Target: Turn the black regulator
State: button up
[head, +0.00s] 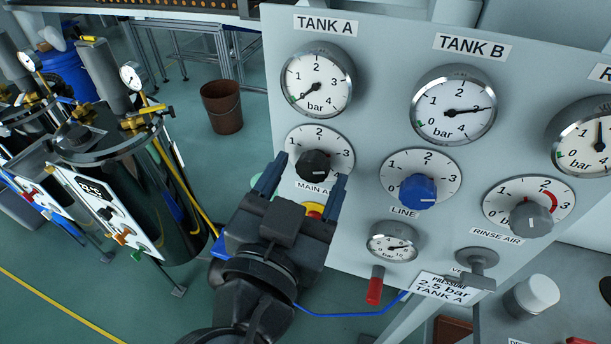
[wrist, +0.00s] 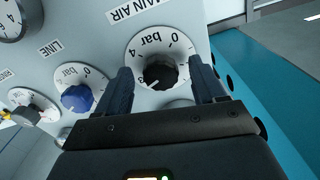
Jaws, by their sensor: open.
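The black regulator (head: 314,163) is a ribbed knob on a white dial under the Tank A gauge, with a label reading "MAIN A" partly hidden by my gripper. It also shows in the wrist view (wrist: 160,72), where the label reads "MAIN AIR". My gripper (head: 312,172) is open, with one finger on each side of the knob. In the wrist view the fingers (wrist: 162,78) stand left and right of the knob with gaps beside it. I cannot tell how far the fingertips are from the panel. The Tank A gauge (head: 317,80) has its needle low, near the zero end.
A blue LINE knob (head: 418,191) and a grey RINSE AIR knob (head: 531,219) sit to the right on the panel (head: 380,110). A small gauge (head: 392,242) and a red-handled valve (head: 375,286) are below. A yellow and red button (head: 314,210) shows behind my gripper.

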jog(key=shift+c, duration=0.4)
jog(key=c, duration=1)
jog(key=shift+n, duration=0.3)
jog(key=shift+d+n, duration=0.1)
jog(key=shift+n, duration=1.1)
jog(key=shift+s+n+p, duration=0.1)
jog(key=shift+n+p, duration=0.3)
jog(key=shift+n, duration=1.4)
jog(key=o, duration=1.1)
